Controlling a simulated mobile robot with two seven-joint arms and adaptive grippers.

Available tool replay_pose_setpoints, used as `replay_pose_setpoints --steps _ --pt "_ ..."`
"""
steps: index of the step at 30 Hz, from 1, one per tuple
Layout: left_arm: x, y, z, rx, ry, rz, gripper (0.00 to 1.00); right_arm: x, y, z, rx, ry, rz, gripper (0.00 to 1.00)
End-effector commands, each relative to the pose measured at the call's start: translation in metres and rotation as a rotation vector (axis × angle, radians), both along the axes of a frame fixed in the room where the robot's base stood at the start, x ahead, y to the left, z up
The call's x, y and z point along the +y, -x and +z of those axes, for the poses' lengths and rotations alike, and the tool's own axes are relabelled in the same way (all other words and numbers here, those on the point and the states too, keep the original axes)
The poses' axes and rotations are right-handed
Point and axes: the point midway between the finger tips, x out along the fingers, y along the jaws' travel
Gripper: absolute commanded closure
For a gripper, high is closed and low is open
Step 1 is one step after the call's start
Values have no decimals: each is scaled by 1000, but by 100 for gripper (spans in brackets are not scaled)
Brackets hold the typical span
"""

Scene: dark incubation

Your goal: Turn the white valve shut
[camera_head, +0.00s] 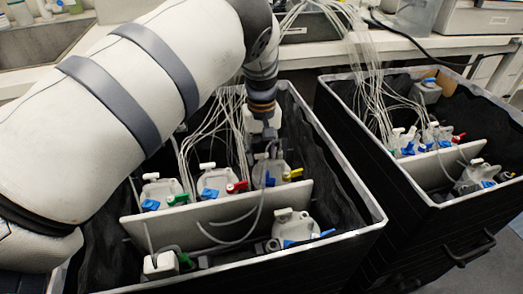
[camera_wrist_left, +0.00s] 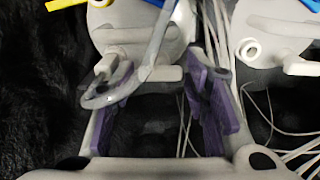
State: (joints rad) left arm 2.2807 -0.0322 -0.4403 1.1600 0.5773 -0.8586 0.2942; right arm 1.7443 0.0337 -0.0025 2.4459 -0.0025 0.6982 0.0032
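A white bottle (camera_head: 272,172) with a yellow tap (camera_head: 292,174) and a blue tap (camera_head: 268,181) stands in the near black crate. My left gripper (camera_head: 268,146) reaches down over its top, hiding the white valve there in the head view. In the left wrist view, the white valve (camera_wrist_left: 155,74) shows on the bottle between and just beyond the purple-padded fingers of my left gripper (camera_wrist_left: 160,105). The fingers are apart; I cannot tell whether either touches the valve. A grey tube loop (camera_wrist_left: 92,101) passes by the left finger. My right gripper is out of view.
Thin white tubes hang behind the gripper. A second crate (camera_head: 425,215) stands to the right. A bench runs along the back.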

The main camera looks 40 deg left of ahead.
Motion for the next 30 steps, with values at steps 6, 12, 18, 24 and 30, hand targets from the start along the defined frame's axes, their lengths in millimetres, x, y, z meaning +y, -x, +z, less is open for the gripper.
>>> replay_pose_setpoints --steps 6,12,18,24,30 --pt "0 -1 9 -3 0 0 58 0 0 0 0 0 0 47" --pt "0 -1 61 -6 0 0 58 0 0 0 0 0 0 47" --pt "0 -1 105 -3 0 -1 58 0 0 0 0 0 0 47" --pt "0 0 120 -1 -1 0 58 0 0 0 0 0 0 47" --pt "0 0 120 0 0 0 58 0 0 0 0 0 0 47"
